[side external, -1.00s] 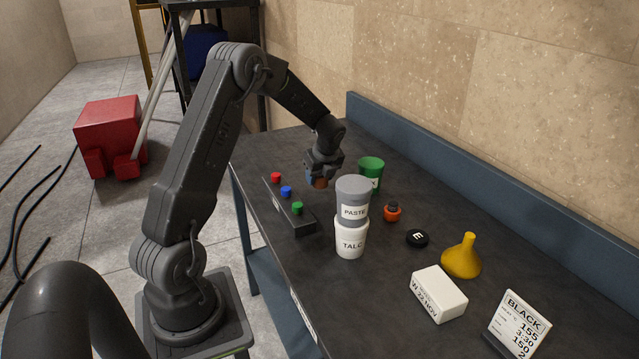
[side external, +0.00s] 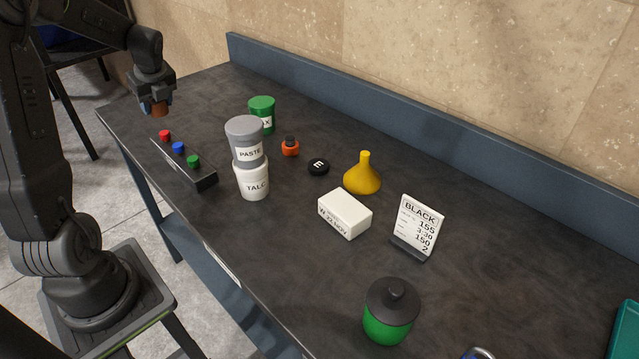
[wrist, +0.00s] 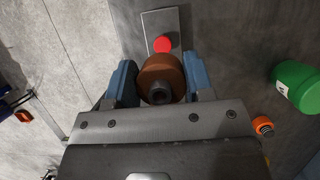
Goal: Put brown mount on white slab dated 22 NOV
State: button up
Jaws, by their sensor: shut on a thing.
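The brown mount (wrist: 160,78) is a short brown cylinder with a dark stud. It sits between the two blue fingers of my gripper (wrist: 162,84) in the wrist view. In the side external view my gripper (side external: 155,104) is shut on the mount (side external: 158,109), above the far left part of the table, near the button box. The white slab (side external: 345,214) lies flat in the middle of the table, well to the right of my gripper. Its front side reads 22 NOV.
A button box (side external: 185,162) stands near the front edge. A grey PASTE cup (side external: 245,135) sits on a white TALC cup (side external: 252,182). Around the slab are a yellow funnel (side external: 362,180), a black cap (side external: 318,167) and a BLACK sign (side external: 417,225). An orange-red knob (side external: 290,148) stands behind.

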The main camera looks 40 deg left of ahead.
notch_tip(320, 180, up, 9)
jog(key=shift+r, duration=0.1)
jog(key=w+d+m+t, duration=0.1)
jog(key=w+d+m, duration=0.3)
jog(key=w+d, duration=0.4)
jog(key=m+t+h, duration=0.3)
jog(key=m, duration=0.8)
send_over(350, 199)
jog(key=s, duration=0.2)
jog(key=f, duration=1.2)
jog(key=shift+w+f, duration=0.15)
jog(key=shift+w, duration=0.05)
jog(key=shift+d+f, duration=0.2)
jog(key=shift+f, duration=1.95)
